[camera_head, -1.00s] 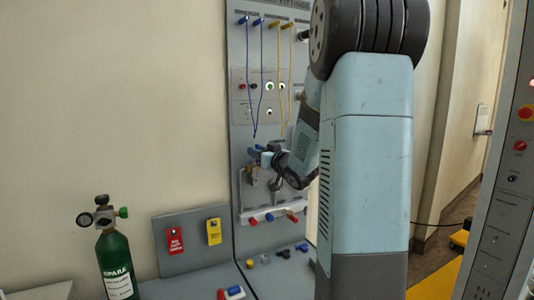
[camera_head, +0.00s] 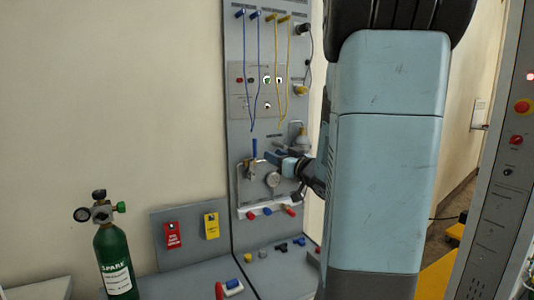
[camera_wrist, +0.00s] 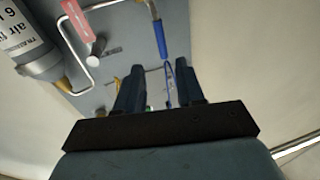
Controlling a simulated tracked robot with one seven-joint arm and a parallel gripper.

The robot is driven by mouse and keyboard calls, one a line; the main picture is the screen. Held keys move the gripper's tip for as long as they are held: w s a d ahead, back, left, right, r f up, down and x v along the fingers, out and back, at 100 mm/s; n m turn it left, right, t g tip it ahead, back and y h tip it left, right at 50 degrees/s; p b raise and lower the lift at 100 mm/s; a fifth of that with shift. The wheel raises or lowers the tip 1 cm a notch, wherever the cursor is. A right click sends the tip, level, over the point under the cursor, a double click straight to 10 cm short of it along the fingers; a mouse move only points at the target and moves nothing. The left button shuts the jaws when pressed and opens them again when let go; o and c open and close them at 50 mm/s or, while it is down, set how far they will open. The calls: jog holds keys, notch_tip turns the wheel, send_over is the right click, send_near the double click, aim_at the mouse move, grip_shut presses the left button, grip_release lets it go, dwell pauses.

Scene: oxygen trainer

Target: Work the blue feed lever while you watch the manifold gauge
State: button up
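The blue feed lever (camera_head: 254,147) stands upright on the grey panel, just left of my gripper (camera_head: 270,156) in the head view. In the wrist view the blue lever (camera_wrist: 160,38) lies beyond my fingertips, ahead of the gap between them. My gripper (camera_wrist: 158,75) is open, with nothing between its fingers, and apart from the lever. The manifold gauge (camera_head: 272,180) is a small round pale dial below my gripper; its reading is too small to tell.
A grey cylinder (camera_wrist: 25,45) and a bent metal pipe (camera_wrist: 85,70) are at the left in the wrist view. Blue cords (camera_head: 257,75) and yellow cords (camera_head: 288,70) hang on the panel above. A green spare cylinder (camera_head: 115,260) stands at the left.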

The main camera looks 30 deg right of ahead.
jog(key=shift+s+d+f, duration=0.1)
jog(key=shift+s+d, duration=0.05)
jog(key=shift+s, duration=0.5)
jog(key=shift+s+d, duration=0.1)
jog(key=shift+s, duration=0.5)
dwell(0.3)
jog(key=s+a+f+m+g+h, duration=0.1)
jog(key=s+a+g, duration=0.5)
jog(key=s+a, duration=0.3)
jog(key=s+a+f+g+h, duration=0.2)
jog(key=s+a+g, duration=0.5)
jog(key=s, duration=0.6)
jog(key=shift+s+a+m, duration=0.35)
jog(key=shift+a+m, duration=0.05)
jog(key=shift+a, duration=0.5)
